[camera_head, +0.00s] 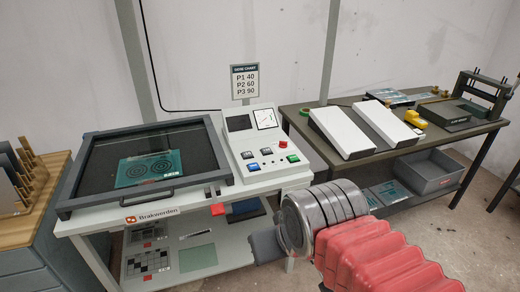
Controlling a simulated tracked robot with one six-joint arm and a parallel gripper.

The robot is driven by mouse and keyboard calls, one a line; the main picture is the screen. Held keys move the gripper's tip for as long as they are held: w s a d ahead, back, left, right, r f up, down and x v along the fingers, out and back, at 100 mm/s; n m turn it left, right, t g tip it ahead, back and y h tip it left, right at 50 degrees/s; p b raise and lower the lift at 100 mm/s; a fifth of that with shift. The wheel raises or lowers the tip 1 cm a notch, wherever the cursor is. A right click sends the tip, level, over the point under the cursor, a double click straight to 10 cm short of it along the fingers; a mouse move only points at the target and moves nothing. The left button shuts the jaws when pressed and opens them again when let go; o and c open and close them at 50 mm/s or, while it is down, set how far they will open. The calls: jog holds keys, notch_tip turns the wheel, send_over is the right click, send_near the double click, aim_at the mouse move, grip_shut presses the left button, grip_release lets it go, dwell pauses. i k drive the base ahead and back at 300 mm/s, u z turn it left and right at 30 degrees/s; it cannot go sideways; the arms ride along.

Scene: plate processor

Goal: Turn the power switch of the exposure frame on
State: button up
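The exposure frame (68,206) stands at the left on a white bench, with a dark glass bed in a black surround. A teal plate with two dark ring patterns (150,168) lies on the bed. Its light grey control console (236,161) is at the right end, with two small displays, a red knob (283,144), a green switch (293,158) and several dark or blue buttons. I cannot tell which is the power switch or its position. My gripper (262,246) is dark grey, low in front of the bench and apart from the console. Its fingers are not clear.
A dose chart sign (245,81) stands behind the console. A dark table (455,135) at the right holds two sloped white panels (342,132), a yellow object (415,119) and a press (480,98). A wooden-topped cabinet (45,190) is at far left. A lower shelf holds flat sheets.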

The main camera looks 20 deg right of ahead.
aim_at(283, 145)
jog(key=z, duration=0.4)
jog(key=i, duration=1.4)
jog(key=u, duration=0.5)
